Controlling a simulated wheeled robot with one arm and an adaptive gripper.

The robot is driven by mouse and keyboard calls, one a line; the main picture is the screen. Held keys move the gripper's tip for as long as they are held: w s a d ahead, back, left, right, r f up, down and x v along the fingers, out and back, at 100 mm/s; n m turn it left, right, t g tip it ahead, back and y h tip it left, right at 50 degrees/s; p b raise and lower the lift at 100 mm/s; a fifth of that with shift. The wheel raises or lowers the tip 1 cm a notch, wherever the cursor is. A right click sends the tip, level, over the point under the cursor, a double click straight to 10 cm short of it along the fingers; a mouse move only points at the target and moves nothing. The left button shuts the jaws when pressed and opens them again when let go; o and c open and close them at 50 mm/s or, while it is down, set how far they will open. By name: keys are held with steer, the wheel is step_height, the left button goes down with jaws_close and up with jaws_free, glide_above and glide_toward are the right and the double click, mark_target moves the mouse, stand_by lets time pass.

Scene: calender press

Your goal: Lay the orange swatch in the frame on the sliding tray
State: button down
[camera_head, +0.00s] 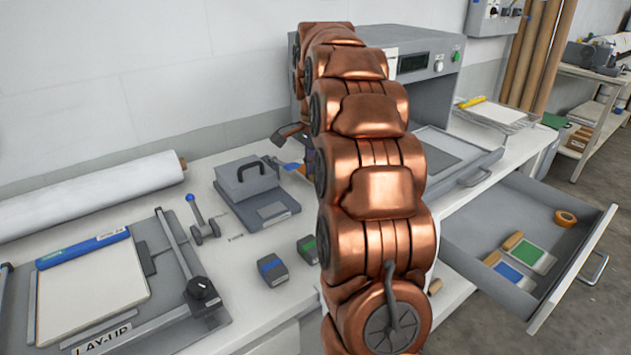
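The open drawer (592,240) at right holds a green swatch (531,254), a blue swatch (509,273) and a tape roll (565,217). A grey handled block (262,205), two small dark blocks and a lay-up board (195,330) stand on the bench. My arm blocks the middle.

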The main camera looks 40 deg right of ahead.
steer(key=shift+f, duration=1.45)
steer(key=shift+f, duration=0.15)
steer(key=c, duration=1)
jaws_free()
